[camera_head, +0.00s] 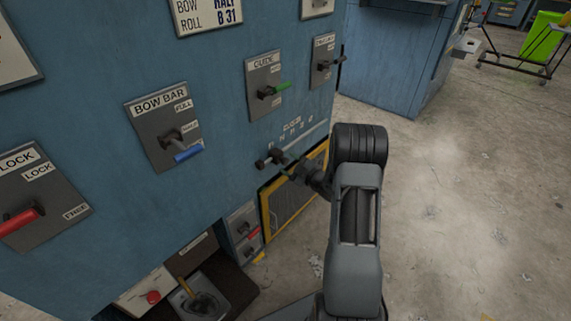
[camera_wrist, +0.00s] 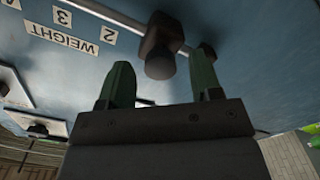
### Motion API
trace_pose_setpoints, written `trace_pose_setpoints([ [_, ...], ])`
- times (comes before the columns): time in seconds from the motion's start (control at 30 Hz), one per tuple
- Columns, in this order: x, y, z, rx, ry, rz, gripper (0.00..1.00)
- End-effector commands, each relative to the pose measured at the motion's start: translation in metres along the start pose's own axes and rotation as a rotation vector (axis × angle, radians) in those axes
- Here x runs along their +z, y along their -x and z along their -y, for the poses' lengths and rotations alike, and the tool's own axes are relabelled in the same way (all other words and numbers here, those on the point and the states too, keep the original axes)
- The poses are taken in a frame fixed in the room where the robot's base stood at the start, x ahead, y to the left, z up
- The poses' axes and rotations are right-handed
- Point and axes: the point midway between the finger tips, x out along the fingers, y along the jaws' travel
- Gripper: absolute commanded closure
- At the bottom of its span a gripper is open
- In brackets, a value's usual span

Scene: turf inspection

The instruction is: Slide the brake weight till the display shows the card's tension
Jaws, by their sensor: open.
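The brake weight is a dark block with a round knob (camera_wrist: 160,52) on a rail labelled WEIGHT (camera_wrist: 62,38); it also shows in the head view as a dark knob (camera_head: 264,160). My gripper (camera_wrist: 162,66) is open, its two green fingers pointing at the knob. The knob's end lies between or just beyond the fingertips, with gaps at both sides; I cannot tell the exact depth. My gripper shows small in the head view (camera_head: 288,167). A card (camera_head: 208,14) reading BOW HALF, ROLL B 31 is cut off at the top. No tension reading or display is legible.
The blue panel carries the LOCK lever (camera_head: 22,222), the BOW BAR lever (camera_head: 186,154), the GUIDE lever (camera_head: 272,91) and another lever plate (camera_head: 323,62). A yellow-framed grille (camera_head: 292,205) sits below the rail. Concrete floor (camera_head: 460,190) is open at the right.

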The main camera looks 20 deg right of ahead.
Motion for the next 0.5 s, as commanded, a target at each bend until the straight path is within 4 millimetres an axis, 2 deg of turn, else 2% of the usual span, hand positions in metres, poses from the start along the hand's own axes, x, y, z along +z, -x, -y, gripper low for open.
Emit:
trace_pose_setpoints([
  [0.2, 0.001, -0.019, 0.001, -0.001, 0.000, 0.000, 0.41],
  [0.5, 0.000, -0.024, 0.000, 0.000, -0.001, 0.001, 0.41],
])
